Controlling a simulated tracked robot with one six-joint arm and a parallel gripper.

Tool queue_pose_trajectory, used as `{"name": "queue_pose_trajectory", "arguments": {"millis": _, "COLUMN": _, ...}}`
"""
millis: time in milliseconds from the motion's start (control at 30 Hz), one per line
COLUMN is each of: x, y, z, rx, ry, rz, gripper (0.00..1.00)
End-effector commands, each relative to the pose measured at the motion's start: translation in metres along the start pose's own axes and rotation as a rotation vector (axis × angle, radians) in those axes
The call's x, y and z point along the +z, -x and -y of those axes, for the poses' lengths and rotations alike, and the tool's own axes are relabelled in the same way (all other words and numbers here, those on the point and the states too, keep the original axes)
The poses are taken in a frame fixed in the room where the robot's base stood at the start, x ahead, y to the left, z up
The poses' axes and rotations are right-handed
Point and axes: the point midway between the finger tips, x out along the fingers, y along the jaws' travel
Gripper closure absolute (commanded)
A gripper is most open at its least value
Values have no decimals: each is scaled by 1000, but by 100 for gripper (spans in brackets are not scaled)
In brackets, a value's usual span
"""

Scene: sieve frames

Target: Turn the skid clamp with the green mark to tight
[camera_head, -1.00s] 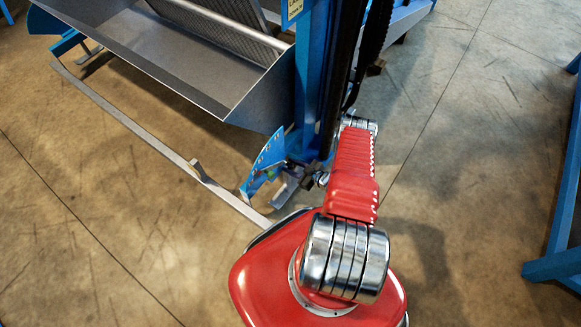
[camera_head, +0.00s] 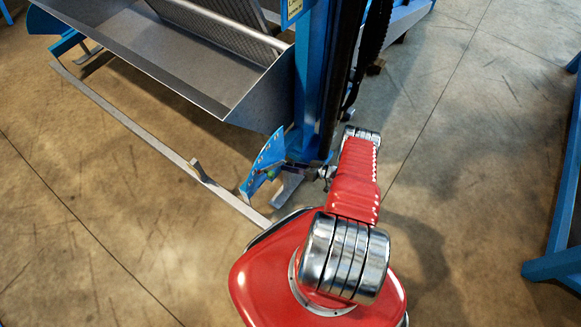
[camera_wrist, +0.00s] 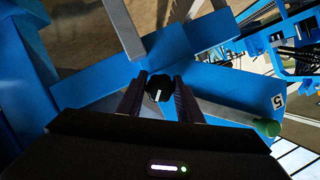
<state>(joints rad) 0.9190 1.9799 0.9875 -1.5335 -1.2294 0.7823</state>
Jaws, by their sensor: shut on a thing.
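A black lobed knob with a white line (camera_wrist: 159,88) sits on a blue beam in the wrist view; I take it as the skid clamp. My gripper (camera_wrist: 159,86) has its two dark fingers on either side of this knob and is shut on it. A green round end (camera_wrist: 267,128) on a grey bar shows to the right of the knob. In the head view a blue curved plate with holes (camera_head: 263,163) stands beside the post foot, left of my arm. The knob cannot be made out there. No tight or loose marking is readable.
A blue upright post (camera_head: 313,90) and a grey metal trough (camera_head: 205,75) stand close to my arm. A long flat bar (camera_head: 150,138) runs along the floor at the left. A blue frame (camera_head: 560,200) stands at the right. Floor between post and right frame is clear.

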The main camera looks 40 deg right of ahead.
Motion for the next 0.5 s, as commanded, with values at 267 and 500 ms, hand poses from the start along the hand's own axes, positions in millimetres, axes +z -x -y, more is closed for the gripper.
{"name": "queue_pose_trajectory", "arguments": {"millis": 267, "x": 3, "y": 0, "z": -1, "rx": -10, "ry": -40, "rz": 5, "gripper": 90}}
{"name": "queue_pose_trajectory", "arguments": {"millis": 500, "x": 2, "y": 0, "z": -1, "rx": -10, "ry": -41, "rz": 4, "gripper": 90}}
